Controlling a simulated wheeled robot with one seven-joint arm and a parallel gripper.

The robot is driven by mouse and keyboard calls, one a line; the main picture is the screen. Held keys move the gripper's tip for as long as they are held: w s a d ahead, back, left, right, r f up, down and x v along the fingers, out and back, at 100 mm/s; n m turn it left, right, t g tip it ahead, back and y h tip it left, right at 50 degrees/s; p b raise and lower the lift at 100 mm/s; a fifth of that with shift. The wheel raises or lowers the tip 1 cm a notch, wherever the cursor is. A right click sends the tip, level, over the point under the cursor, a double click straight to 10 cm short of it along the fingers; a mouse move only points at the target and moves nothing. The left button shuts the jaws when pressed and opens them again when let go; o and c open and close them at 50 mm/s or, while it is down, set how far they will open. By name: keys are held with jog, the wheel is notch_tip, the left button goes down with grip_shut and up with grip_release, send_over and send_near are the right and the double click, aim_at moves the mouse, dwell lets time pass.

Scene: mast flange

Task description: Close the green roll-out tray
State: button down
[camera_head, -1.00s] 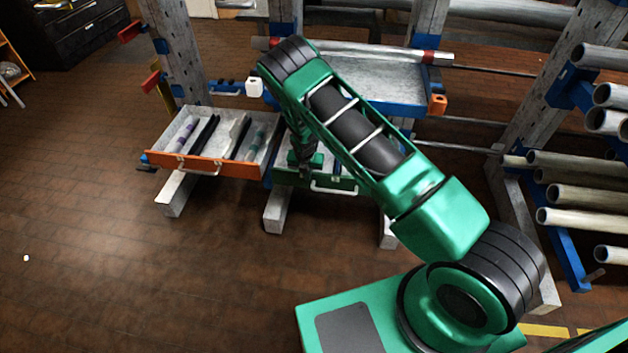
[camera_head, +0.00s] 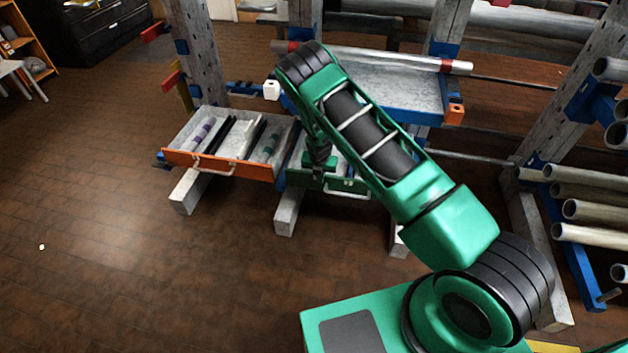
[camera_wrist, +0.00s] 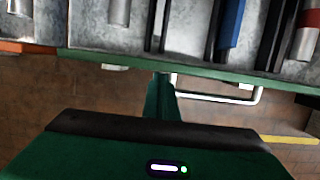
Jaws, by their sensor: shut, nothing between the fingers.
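The green roll-out tray (camera_head: 357,185) is pulled out from the rack, with a pale handle on its front. In the wrist view its green front rim (camera_wrist: 215,75) crosses the picture, with the handle below. Tubes, dark dividers and a blue bar lie inside. My gripper (camera_head: 318,182) points down at the tray's front, left of the handle. In the wrist view my gripper (camera_wrist: 163,80) is shut and empty, close against the front rim. I cannot tell whether it touches. My arm hides much of the tray in the head view.
An orange-fronted tray (camera_head: 226,164) stands pulled out just left of the green one. A blue-edged shelf (camera_head: 400,98) with a long pipe is above. Pale rack feet (camera_head: 287,215) stick out below. Pipes on a rack are at the right.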

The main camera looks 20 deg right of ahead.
jog(key=s+a+r, duration=0.3)
jog(key=s+r, duration=0.2)
jog(key=r, duration=0.4)
jog(key=shift+a+r, duration=0.2)
jog(key=shift+r, duration=0.05)
jog(key=s+d+r+m, duration=0.5)
jog(key=d+r+m, duration=0.1)
jog(key=r, duration=0.3)
jog(key=s+d+r+m+g, duration=0.1)
jog(key=s+d+r+m, duration=0.45)
jog(key=r, duration=0.35)
jog(key=s+d+r+m, duration=0.4)
jog(key=d+r+m, duration=0.15)
jog(key=r, duration=0.35)
jog(key=s+d+r+m, duration=0.1)
jog(key=s+r+m, duration=0.3)
jog(key=s, duration=0.6)
jog(key=s+d+r+m+g+y, duration=0.1)
jog(key=s+r+m, duration=0.3)
jog(key=s+m, duration=0.5)
jog(key=s+d+r+m, duration=0.1)
jog(key=s+r+m, duration=0.3)
jog(key=s, duration=0.9)
jog(key=m, duration=0.3)
jog(key=shift+s+r, duration=0.2)
